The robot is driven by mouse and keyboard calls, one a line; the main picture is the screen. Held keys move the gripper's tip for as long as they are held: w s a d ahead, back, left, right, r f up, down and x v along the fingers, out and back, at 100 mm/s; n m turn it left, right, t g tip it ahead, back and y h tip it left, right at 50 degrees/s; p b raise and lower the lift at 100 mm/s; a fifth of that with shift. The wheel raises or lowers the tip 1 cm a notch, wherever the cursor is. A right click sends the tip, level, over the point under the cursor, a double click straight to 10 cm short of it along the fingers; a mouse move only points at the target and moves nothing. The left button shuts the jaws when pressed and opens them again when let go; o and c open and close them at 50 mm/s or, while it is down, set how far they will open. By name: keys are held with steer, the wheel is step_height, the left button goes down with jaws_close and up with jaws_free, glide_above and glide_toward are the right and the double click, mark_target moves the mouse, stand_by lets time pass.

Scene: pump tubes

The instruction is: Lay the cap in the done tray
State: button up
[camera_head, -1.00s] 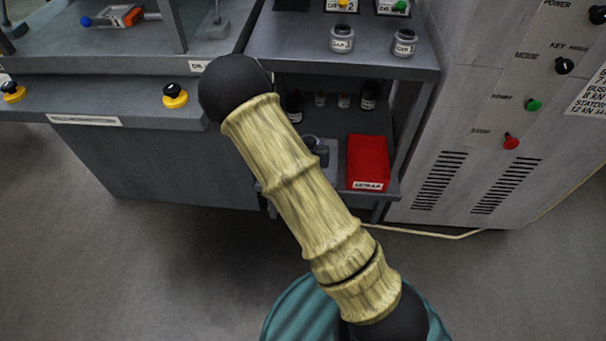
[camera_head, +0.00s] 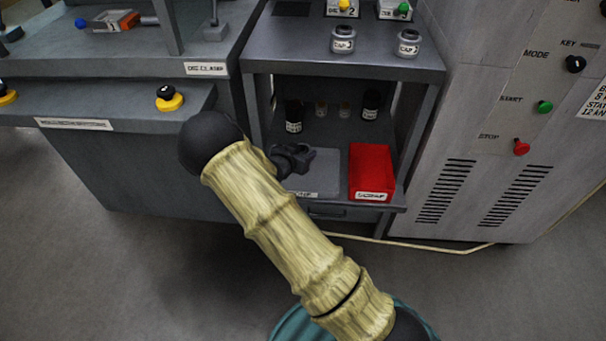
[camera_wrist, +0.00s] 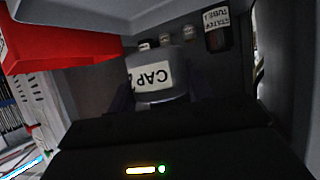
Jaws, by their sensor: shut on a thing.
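My gripper (camera_head: 301,154) reaches into the lower shelf from the left, mostly behind my arm. In the wrist view it is shut on a grey cap (camera_wrist: 152,92) with a white "CAP" label; the rest of the label is cut off. In the head view I cannot make out the cap apart from the dark gripper. A flat grey tray (camera_head: 325,172) lies on that shelf with a white label on its front edge, too blurred to read; it is likely the done tray. My gripper is over its left part; the height above it is unclear.
A red bin (camera_head: 370,170) stands right of the tray and shows in the wrist view (camera_wrist: 60,38). Dark bottles (camera_head: 293,115) and small jars stand behind. Two labelled jars (camera_head: 343,39) stand on the shelf above. A grey machine (camera_head: 490,140) is at the right.

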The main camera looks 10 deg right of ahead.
steer(key=b, duration=0.3)
glide_above(302, 180)
steer(key=shift+f, duration=3.1)
steer(key=shift+f, duration=0.1)
steer(key=shift+f+b, duration=0.5)
steer(key=shift+f, duration=1.25)
steer(key=shift+f, duration=0.15)
steer(key=o, duration=1.2)
steer(key=shift+s, duration=0.1)
steer(key=shift+c, duration=0.2)
